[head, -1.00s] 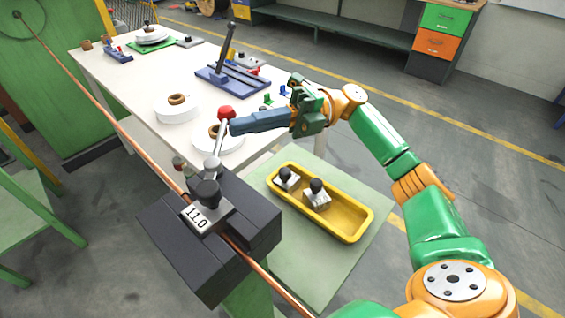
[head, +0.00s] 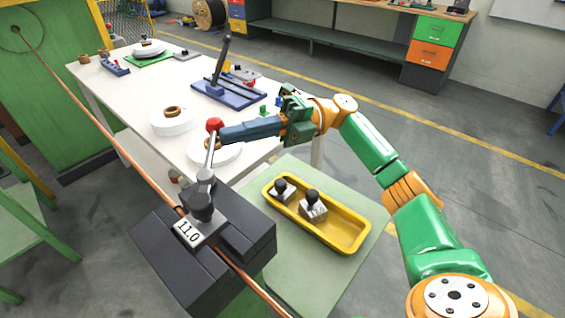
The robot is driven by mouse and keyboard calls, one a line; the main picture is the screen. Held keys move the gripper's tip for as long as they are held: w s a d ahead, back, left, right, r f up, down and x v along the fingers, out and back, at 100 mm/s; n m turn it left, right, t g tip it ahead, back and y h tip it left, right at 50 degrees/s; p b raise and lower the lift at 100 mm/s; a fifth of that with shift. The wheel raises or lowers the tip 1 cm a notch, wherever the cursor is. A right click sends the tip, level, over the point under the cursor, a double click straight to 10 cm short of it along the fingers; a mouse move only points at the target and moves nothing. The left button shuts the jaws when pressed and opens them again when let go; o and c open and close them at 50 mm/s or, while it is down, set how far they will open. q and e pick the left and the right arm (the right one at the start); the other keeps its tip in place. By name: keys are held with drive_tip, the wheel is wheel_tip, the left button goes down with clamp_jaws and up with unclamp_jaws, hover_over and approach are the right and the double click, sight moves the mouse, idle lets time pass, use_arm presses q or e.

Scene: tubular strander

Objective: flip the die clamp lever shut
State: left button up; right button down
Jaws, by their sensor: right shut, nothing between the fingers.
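The die clamp lever is a metal rod (head: 209,151) with a red knob (head: 214,124). It stands up, nearly vertical, from its pivot on the dark clamp block (head: 157,235). A die labelled 11.0 (head: 190,233) with a dark knob sits in the top of the block. A copper wire (head: 105,129) runs to the block. My right gripper (head: 224,134) is shut and empty. Its fingertips are at the right side of the red knob, touching or very close; I cannot tell which. My left gripper is out of view.
A yellow tray (head: 343,241) with two knobbed dies stands on a green stand (head: 287,283) right of the block. Behind is a white table (head: 147,83) with white rings, a blue lever tool (head: 229,93) and small parts. Open floor lies to the right.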

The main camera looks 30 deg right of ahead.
drive_tip(key=d+f+b, duration=0.1)
drive_tip(key=d+b, duration=0.1)
drive_tip(key=d, duration=0.4)
drive_tip(key=shift+d, duration=0.4)
drive_tip(key=shift+s, duration=0.1)
